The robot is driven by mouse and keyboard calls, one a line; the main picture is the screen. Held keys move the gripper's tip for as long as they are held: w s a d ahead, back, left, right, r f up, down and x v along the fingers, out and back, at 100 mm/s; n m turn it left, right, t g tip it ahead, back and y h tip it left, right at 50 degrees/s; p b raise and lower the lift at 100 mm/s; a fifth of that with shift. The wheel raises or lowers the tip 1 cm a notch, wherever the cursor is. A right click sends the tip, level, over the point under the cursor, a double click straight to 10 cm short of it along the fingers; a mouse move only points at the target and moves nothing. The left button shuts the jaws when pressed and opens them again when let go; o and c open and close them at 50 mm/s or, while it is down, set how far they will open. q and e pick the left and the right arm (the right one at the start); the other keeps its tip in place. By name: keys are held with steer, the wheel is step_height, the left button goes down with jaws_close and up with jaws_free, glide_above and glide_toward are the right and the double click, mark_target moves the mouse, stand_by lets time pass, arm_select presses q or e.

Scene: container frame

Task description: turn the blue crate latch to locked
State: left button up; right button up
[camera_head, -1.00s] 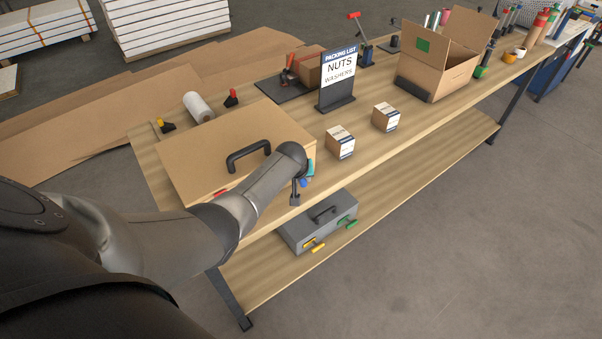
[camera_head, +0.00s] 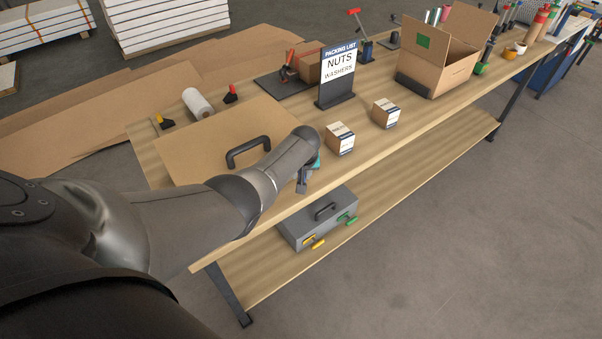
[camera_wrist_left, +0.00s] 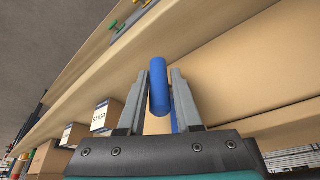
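The brown crate (camera_head: 205,132) with a black carrying handle (camera_head: 248,150) stands on the workbench. Its front is mostly hidden by my left arm in the head view. The blue latch (camera_wrist_left: 158,88) shows in the left wrist view as a rounded blue bar, sticking out from the crate's front between my fingertips. My left gripper (camera_wrist_left: 160,78) is open around it, one finger on each side, with narrow gaps visible. In the head view my left gripper (camera_head: 302,182) is at the crate's right front corner, and the latch is hidden there. My right gripper is not in view.
Two small labelled boxes (camera_head: 340,139) (camera_head: 385,114) stand right of the crate. Behind them are a packing list sign (camera_head: 338,78) and an open carton (camera_head: 457,75). A grey case (camera_head: 316,218) with yellow and green latches lies on the lower shelf.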

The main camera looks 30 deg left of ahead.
arm_select(q)
steer(key=shift+o, duration=1.4)
steer(key=shift+w+d+r, duration=0.1)
steer(key=shift+w+r, duration=0.05)
steer(key=shift+w, duration=0.15)
steer(key=shift+o, duration=0.4)
steer(key=shift+s, duration=0.1)
steer(key=shift+s+r+p, duration=0.2)
steer(key=shift+r+p, duration=0.3)
steer(key=p+v, duration=0.5)
steer(key=v, duration=0.9)
